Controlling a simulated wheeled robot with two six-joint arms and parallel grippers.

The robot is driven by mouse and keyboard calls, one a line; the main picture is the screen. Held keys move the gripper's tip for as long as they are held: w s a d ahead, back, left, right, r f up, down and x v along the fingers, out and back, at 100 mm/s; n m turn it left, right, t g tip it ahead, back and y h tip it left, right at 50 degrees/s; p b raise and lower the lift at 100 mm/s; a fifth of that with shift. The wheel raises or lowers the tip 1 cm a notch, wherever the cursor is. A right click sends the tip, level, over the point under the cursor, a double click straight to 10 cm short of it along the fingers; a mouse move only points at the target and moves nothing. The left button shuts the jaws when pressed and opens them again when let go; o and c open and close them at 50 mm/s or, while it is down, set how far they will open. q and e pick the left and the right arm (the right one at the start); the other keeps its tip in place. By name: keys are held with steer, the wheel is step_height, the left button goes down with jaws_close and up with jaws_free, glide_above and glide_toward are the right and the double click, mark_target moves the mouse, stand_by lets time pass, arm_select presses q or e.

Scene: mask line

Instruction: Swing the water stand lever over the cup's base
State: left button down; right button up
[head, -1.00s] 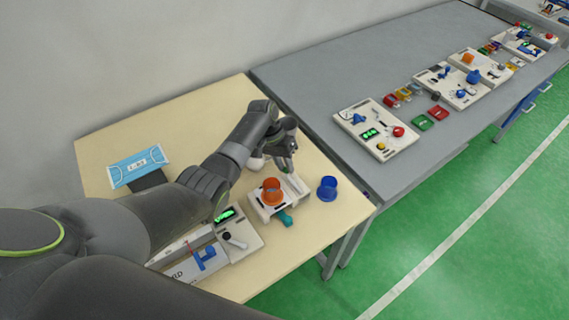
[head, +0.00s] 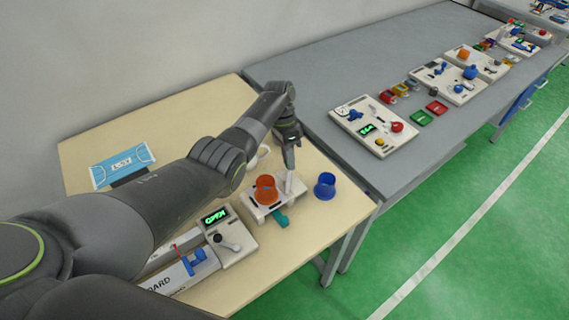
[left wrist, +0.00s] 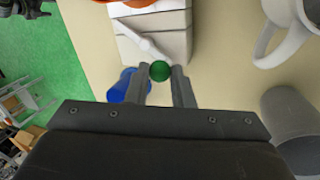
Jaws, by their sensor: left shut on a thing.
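The white water stand (head: 256,214) is on the near right of the wooden table, with an orange cup (head: 266,189) on it and a teal part (head: 281,220) at its front. Its white lever (left wrist: 139,38) ends in a green ball knob (left wrist: 160,71) in the left wrist view. My left gripper (head: 290,168) reaches down at the stand's right side. In the left wrist view, its fingers (left wrist: 160,80) are shut on the green knob. The orange cup's edge (left wrist: 130,4) shows at the top there. My right gripper is not in view.
A blue cup (head: 325,187) stands just right of the stand. A white mug (left wrist: 284,35) and a grey cup (left wrist: 288,125) are close to the gripper. A panel with a green display (head: 215,218) lies left of the stand, and a blue mask (head: 122,166) farther left.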

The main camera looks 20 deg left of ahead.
arm_select(q)
steer(key=m, duration=0.1)
steer(key=d+m+y+b, duration=0.1)
steer(key=m, duration=0.1)
steer(key=shift+w+f+b, duration=0.1)
steer(key=shift+w+b, duration=0.05)
steer(key=shift+b, duration=0.15)
steer(key=shift+s+d+m+g+y, duration=0.1)
steer(key=shift+d+m+y, duration=0.3)
steer(key=shift+m, duration=0.75)
steer(key=shift+s+d+m+g+y, duration=0.15)
steer(key=shift+d+m+y, duration=0.3)
steer(key=shift+m, duration=0.75)
steer(key=shift+s+d+m+g+y, duration=0.1)
steer(key=shift+d+m+y, duration=0.3)
steer(key=shift+m, duration=0.75)
steer(key=c, duration=1.3)
jaws_free()
steer(key=shift+s, duration=0.1)
